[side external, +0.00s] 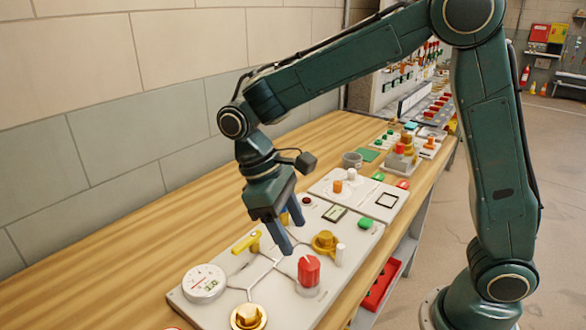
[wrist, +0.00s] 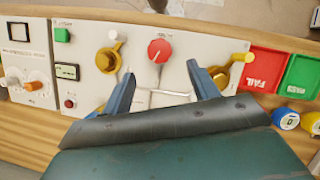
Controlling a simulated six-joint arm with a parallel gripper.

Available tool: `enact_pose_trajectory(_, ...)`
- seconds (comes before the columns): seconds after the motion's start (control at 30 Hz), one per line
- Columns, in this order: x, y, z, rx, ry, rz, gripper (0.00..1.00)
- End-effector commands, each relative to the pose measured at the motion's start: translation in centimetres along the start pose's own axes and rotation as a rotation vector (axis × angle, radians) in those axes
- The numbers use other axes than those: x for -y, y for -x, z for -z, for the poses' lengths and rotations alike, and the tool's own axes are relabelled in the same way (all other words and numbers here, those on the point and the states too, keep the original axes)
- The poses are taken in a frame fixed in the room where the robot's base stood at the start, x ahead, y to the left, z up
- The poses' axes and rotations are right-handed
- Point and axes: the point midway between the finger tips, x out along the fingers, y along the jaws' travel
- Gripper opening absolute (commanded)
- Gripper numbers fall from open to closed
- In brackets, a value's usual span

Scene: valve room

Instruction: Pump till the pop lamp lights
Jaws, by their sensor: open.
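My gripper (side external: 292,236) is open and empty above the middle of a pale valve panel (side external: 215,313). In the wrist view its fingers (wrist: 161,71) stand apart, with a red knob (wrist: 160,50) showing beyond them. A brass fitting with a cream-tipped handle (side external: 325,243) sits beside the red knob. A small dark red lamp (side external: 306,200) is near the panel's far end and looks unlit; I cannot read its label. A round white gauge (side external: 204,282) is at the near left. The gripper hides part of the panel.
A yellow lever (side external: 246,242), a second brass fitting (side external: 248,316), a green button (side external: 366,222) and a small display (side external: 334,213) are on the panel. In the wrist view, red (wrist: 265,68) and green (wrist: 303,75) trays lie at right. A wall bounds the bench's left.

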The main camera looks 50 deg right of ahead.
Motion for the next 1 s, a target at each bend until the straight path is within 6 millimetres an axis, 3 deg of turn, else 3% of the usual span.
enact_pose_trajectory(0.5,0.0,-7.7,-0.1,0.003,-0.001,0.0,0.6)
enact_pose_trajectory(0.7,0.0,-9.2,0.0,0.001,-0.001,0.0,0.6)
enact_pose_trajectory(1.0,0.0,-9.6,0.0,-0.001,-0.001,0.0,0.6)
